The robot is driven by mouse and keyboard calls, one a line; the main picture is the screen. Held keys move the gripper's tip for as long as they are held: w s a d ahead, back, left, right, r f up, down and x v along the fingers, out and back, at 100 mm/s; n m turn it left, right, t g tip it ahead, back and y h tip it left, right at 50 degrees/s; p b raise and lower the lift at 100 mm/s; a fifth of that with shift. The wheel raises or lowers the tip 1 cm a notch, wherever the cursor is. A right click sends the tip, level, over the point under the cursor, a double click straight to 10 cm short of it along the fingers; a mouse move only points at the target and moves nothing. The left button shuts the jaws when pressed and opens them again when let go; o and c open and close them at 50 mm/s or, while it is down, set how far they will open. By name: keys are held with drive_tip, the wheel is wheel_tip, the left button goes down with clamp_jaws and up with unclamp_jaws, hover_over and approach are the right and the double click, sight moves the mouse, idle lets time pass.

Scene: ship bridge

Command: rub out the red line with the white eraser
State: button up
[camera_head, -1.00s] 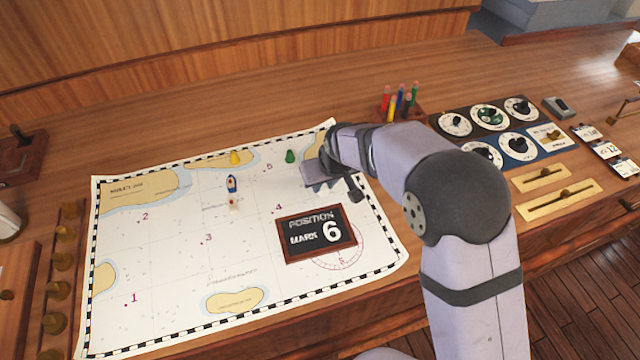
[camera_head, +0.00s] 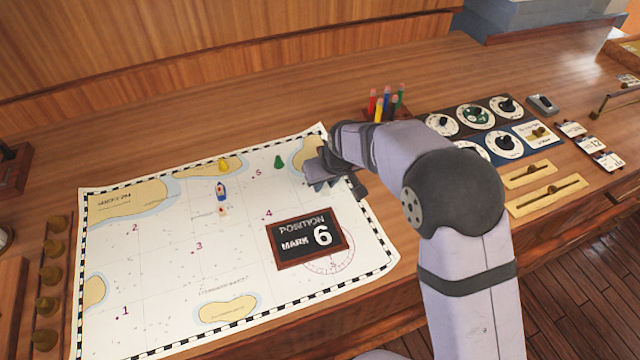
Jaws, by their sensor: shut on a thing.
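My gripper (camera_head: 330,177) is low over the upper right part of the chart (camera_head: 160,262), beside a yellow land patch (camera_head: 304,150). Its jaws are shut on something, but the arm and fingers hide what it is. I cannot make out the white eraser anywhere in view. I see no clear red line either; the chart around and under my gripper is partly hidden. A faint red compass circle (camera_head: 345,265) shows at the chart's lower right, partly under a black board (camera_head: 290,258) reading "POSITION MARK 6".
Pens (camera_head: 386,102) stand behind my wrist. Dial panels (camera_head: 475,116) and brass sliders (camera_head: 545,194) lie to the right. The chart's left half is mostly clear.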

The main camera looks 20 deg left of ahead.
idle(0.5)
drive_tip(key=shift+r+p, duration=2.15)
drive_tip(key=shift+r, duration=0.9)
drive_tip(key=shift+w, duration=0.1)
drive_tip(key=shift+w+d, duration=0.2)
drive_tip(key=shift+d, duration=0.1)
drive_tip(key=w+d+r+m+h, duration=0.1)
drive_tip(key=w+d+r+m, duration=0.15)
drive_tip(key=w+d, duration=0.35)
drive_tip(key=w+d+r+m, duration=0.1)
drive_tip(key=w+d+r, duration=0.25)
drive_tip(key=d, duration=0.35)
drive_tip(key=d+r+m+t+h, duration=0.1)
drive_tip(key=d+r+m, duration=0.1)
drive_tip(key=d, duration=1)
drive_tip(key=s+d+m, duration=0.2)
drive_tip(key=s+d, duration=0.2)
drive_tip(key=d, duration=0.6)
drive_tip(key=s+d+f+m+h, duration=0.1)
drive_tip(key=s+f, duration=0.6)
drive_tip(key=s, duration=0.1)
drive_tip(key=shift+s+d+f+m, duration=0.2)
drive_tip(key=shift+d+f+m, duration=0.05)
drive_tip(key=shift+d+m, duration=0.15)
